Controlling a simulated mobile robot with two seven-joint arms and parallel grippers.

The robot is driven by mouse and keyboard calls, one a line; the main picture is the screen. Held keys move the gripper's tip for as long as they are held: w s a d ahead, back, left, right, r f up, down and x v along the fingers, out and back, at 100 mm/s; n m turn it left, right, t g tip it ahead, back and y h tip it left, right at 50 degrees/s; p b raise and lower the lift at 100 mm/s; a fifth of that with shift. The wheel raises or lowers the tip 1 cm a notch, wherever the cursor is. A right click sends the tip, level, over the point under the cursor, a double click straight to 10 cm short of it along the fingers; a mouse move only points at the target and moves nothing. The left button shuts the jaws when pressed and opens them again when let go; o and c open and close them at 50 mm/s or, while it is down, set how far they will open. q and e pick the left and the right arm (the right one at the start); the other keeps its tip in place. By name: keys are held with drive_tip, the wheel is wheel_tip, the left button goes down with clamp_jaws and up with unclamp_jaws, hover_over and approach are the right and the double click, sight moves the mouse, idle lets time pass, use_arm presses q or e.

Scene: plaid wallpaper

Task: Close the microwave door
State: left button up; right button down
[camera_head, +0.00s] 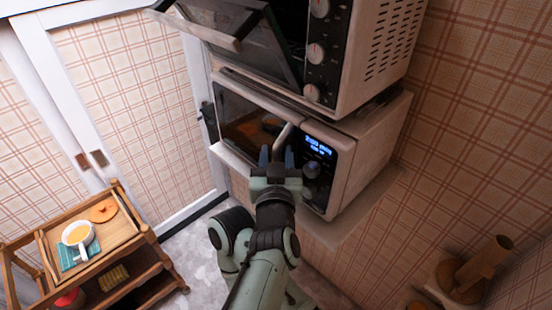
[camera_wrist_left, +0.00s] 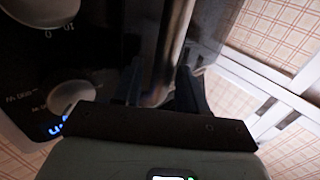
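The microwave (camera_head: 342,158) is the lower appliance, with a lit blue display and a knob on its right panel. Its dark glass door (camera_head: 238,118) lies about flush with the front; I cannot tell whether a small gap is left. A metal bar handle (camera_head: 283,136) runs along the door's right edge. My left gripper (camera_head: 277,157) is in front of the door at the handle's lower part. In the left wrist view its two fingers (camera_wrist_left: 160,90) stand apart, with the handle (camera_wrist_left: 168,45) between or just beyond them; contact is unclear. My right gripper is not in view.
An oven (camera_head: 345,45) with its glass door (camera_head: 245,35) hanging open stands on top of the microwave. A wooden object (camera_head: 470,275) is at the lower right. Floor shows between cart and arm.

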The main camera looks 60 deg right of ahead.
use_arm(q)
drive_tip(key=shift+s+d+f, duration=0.1)
drive_tip(key=shift+f, duration=0.2)
drive_tip(key=b+v, duration=0.2)
drive_tip(key=v, duration=1.1)
drive_tip(key=shift+a+r, duration=0.25)
drive_tip(key=shift+r, duration=0.1)
